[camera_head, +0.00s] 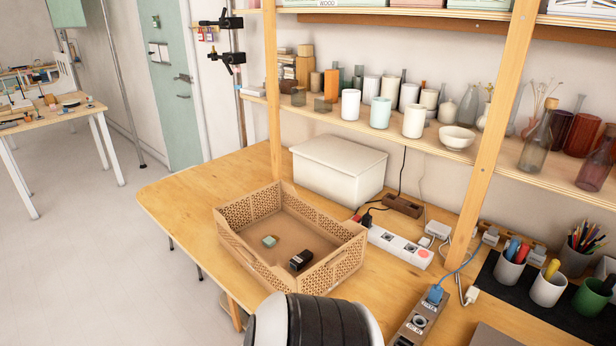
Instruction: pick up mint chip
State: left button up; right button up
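A small mint-green piece with a yellowish edge (269,241), which fits the name mint chip, lies on the floor of a brown crate (342,266). It is too small for me to make out details. A small black block (300,260) lies in the same crate, to the right of the mint piece and nearer to me. The two are apart. The crate is open at the top, with perforated walls, and stands on the wooden table. Neither my left nor my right gripper is in view.
A lidded white box (338,168) stands behind the crate. A white power strip (399,244) lies to its right. Pen cups (509,270) stand at the right, below a shelf of vases and cups (411,121). Bare tabletop (190,200) lies left of the crate.

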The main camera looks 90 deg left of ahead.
aim_at(268, 241)
jog(key=u, duration=3)
jog(key=j+z, duration=0.15)
jog(key=z, duration=0.8)
jog(key=j+z, duration=0.3)
jog(key=j, duration=0.15)
jog(key=k+j+z, duration=0.2)
jog(key=j+z, duration=0.15)
jog(key=k+j+z, duration=0.15)
jog(key=j+z, duration=0.15)
jog(key=j, duration=0.1)
